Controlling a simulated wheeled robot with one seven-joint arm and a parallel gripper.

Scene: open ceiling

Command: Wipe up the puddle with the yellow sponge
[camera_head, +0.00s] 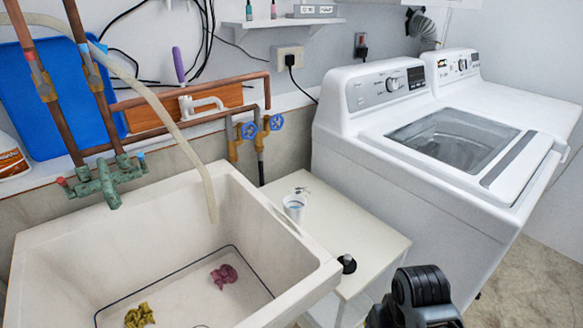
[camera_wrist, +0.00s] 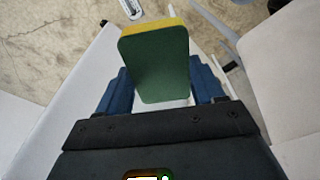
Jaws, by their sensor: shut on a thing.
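The sponge (camera_wrist: 155,62) is in the wrist view, with a green scouring face toward the camera and a yellow edge along its top. My gripper (camera_wrist: 160,90) is shut on it, with a blue finger at each side. In the head view, a dark part of my arm shows at the bottom right, in front of the washer. The sponge is not visible there. I cannot clearly make out a puddle in either view.
A white side table (camera_head: 350,225) stands between the sink (camera_head: 305,245) and the washer (camera_head: 400,150). A small cup (camera_head: 294,207) is on the table. Pink cloth (camera_head: 224,276) and yellow cloth (camera_head: 139,315) lie in the sink. Pipes run above the sink.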

